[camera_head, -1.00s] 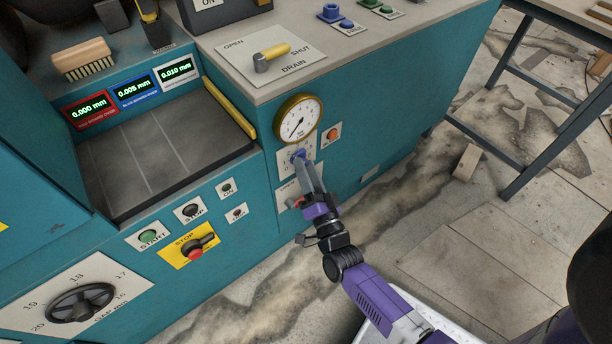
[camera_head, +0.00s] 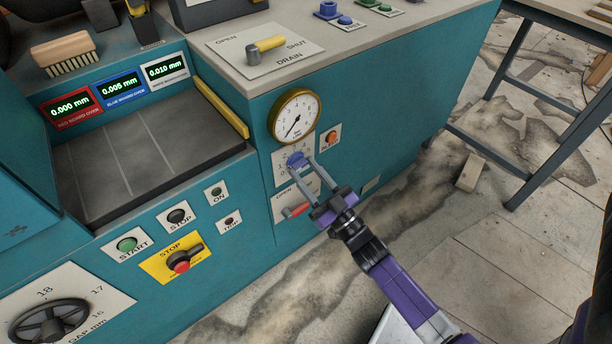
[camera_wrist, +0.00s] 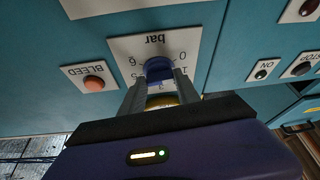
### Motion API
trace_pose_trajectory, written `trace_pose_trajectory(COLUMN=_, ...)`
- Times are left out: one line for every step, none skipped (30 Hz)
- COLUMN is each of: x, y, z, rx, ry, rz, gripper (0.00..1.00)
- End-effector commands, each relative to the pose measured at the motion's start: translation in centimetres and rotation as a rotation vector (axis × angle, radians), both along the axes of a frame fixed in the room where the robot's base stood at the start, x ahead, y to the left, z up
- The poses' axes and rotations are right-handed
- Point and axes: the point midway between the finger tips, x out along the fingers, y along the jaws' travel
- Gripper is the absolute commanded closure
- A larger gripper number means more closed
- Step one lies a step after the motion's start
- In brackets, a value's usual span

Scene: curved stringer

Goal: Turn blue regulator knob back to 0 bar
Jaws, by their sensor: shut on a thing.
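The blue regulator knob (camera_head: 296,160) sits on a white dial plate on the teal machine front, below the round gauge (camera_head: 294,116). In the wrist view the knob (camera_wrist: 158,69) is between my fingers, with the numbers and "bar" upside down around it. My gripper (camera_head: 304,166) is shut on the knob, one finger on each side. The dial plate (camera_wrist: 192,42) is partly hidden by the fingers. The knob's pointer is too small to read. The gauge needle points to the lower left, near the low end of its scale.
An orange bleed button (camera_head: 332,137) is right of the dial; it also shows in the wrist view (camera_wrist: 93,83). A red-handled lever (camera_head: 296,210) is just below my gripper. A yellow drain handle (camera_head: 266,46) lies on top.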

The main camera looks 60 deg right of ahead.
Motion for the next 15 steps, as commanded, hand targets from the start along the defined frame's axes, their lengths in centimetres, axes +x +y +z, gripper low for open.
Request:
trace_pose_trajectory(x=0.00, y=0.04, z=-0.28, rx=-0.039, ry=0.017, rz=0.002, gripper=1.00)
trace_pose_trajectory(x=0.02, y=0.06, z=-0.27, rx=-0.065, ry=0.024, rz=0.003, gripper=1.00)
trace_pose_trajectory(x=-0.01, y=0.00, z=-0.23, rx=-0.098, ry=0.033, rz=0.002, gripper=1.00)
trace_pose_trajectory(x=-0.01, y=-0.01, z=-0.21, rx=-0.121, ry=0.039, rz=0.003, gripper=1.00)
trace_pose_trajectory(x=-0.03, y=-0.05, z=-0.19, rx=-0.144, ry=0.046, rz=0.003, gripper=1.00)
trace_pose_trajectory(x=-0.04, y=-0.06, z=-0.16, rx=-0.172, ry=0.054, rz=0.003, gripper=1.00)
trace_pose_trajectory(x=-0.04, y=-0.07, z=-0.14, rx=-0.194, ry=0.060, rz=0.003, gripper=1.00)
trace_pose_trajectory(x=-0.06, y=-0.12, z=-0.13, rx=-0.214, ry=0.066, rz=0.002, gripper=1.00)
trace_pose_trajectory(x=-0.06, y=-0.12, z=-0.11, rx=-0.238, ry=0.073, rz=0.002, gripper=1.00)
trace_pose_trajectory(x=-0.06, y=-0.12, z=-0.11, rx=-0.255, ry=0.078, rz=0.003, gripper=1.00)
trace_pose_trajectory(x=-0.08, y=-0.17, z=-0.10, rx=-0.270, ry=0.082, rz=0.002, gripper=1.00)
trace_pose_trajectory(x=-0.10, y=-0.20, z=-0.10, rx=-0.292, ry=0.088, rz=0.002, gripper=1.00)
trace_pose_trajectory(x=-0.10, y=-0.20, z=-0.09, rx=-0.306, ry=0.092, rz=0.002, gripper=1.00)
trace_pose_trajectory(x=-0.09, y=-0.21, z=-0.08, rx=-0.318, ry=0.096, rz=0.002, gripper=1.00)
trace_pose_trajectory(x=-0.10, y=-0.23, z=-0.08, rx=-0.335, ry=0.101, rz=0.002, gripper=1.00)
